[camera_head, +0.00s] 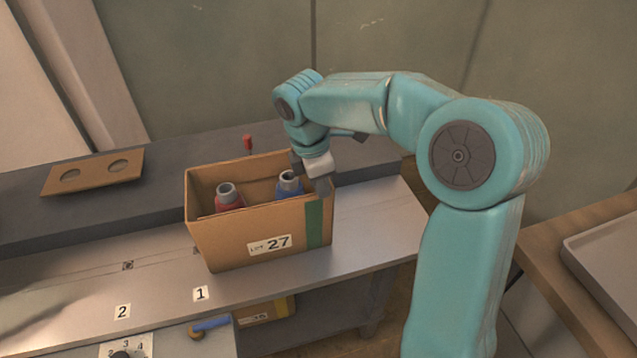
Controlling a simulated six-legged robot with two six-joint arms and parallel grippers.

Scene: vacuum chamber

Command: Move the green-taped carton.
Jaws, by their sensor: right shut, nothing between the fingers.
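The green-taped carton (225,243) is an open brown box with a vertical green tape strip and a label reading 27. It stands upright on the metal bench. Inside it are a red bottle (229,200) and a blue bottle (288,187), both with grey necks. My right gripper (322,186) is at the carton's right end, by the rim near the taped corner. It is shut with nothing held. Whether it touches the carton wall I cannot tell. My left gripper is out of view.
The metal bench (385,225) carries number labels 1 and 2. A dark raised ledge (60,215) behind holds a brown board (95,172) with two holes. Another carton (265,312) sits below the bench. A grey tray (605,260) lies on a wooden table at right. Bench left of the carton is clear.

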